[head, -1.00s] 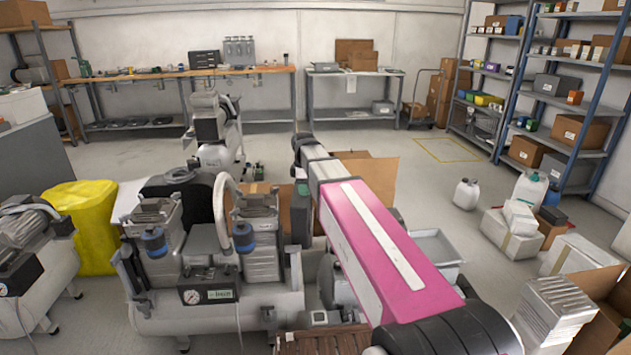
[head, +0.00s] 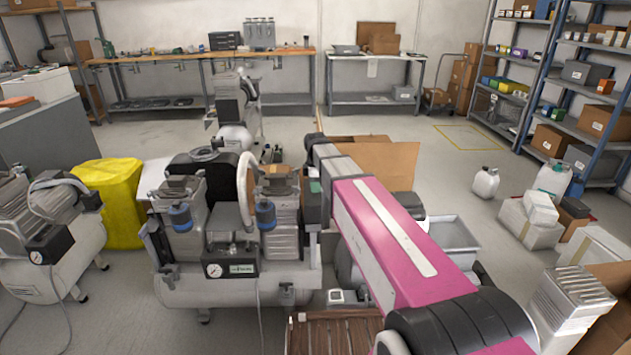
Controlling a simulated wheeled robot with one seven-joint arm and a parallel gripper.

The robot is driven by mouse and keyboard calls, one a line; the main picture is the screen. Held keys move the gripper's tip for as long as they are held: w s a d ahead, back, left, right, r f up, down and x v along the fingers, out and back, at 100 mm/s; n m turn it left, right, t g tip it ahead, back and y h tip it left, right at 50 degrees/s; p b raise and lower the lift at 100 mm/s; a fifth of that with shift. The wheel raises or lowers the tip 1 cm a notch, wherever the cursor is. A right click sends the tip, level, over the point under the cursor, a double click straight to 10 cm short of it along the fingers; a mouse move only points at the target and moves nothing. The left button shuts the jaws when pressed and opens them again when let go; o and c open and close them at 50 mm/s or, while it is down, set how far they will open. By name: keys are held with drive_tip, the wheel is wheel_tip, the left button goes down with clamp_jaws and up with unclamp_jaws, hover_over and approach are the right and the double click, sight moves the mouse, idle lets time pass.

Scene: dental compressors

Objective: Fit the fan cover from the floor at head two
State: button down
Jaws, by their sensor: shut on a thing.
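The near compressor (head: 305,280) stands left of my arm. It carries a left head (head: 185,215) and a right head (head: 285,220), each with a blue filter at its front. A pale curved hose (head: 245,190) rises between them. I cannot tell which is head two. My pink arm reaches forward past the right head and bends down at its far end. My gripper is hidden behind the arm and the compressor. I cannot make out the fan cover. A small black and white shape (head: 411,200) shows just right of my arm; I cannot tell what it is.
Another compressor (head: 50,225) stands at left and one (head: 236,110) farther back. A yellow covered thing (head: 112,195), an open cardboard box (head: 375,165) and a grey tray (head: 455,235) stand around. A wooden slatted piece (head: 335,335) lies in front.

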wheel_tip(320, 180, down, 10)
idle(1.0)
drive_tip(key=shift+f, duration=0.4)
idle(1.4)
drive_tip(key=shift+c, duration=1.4)
unclamp_jaws()
drive_tip(key=shift+r, duration=3.55)
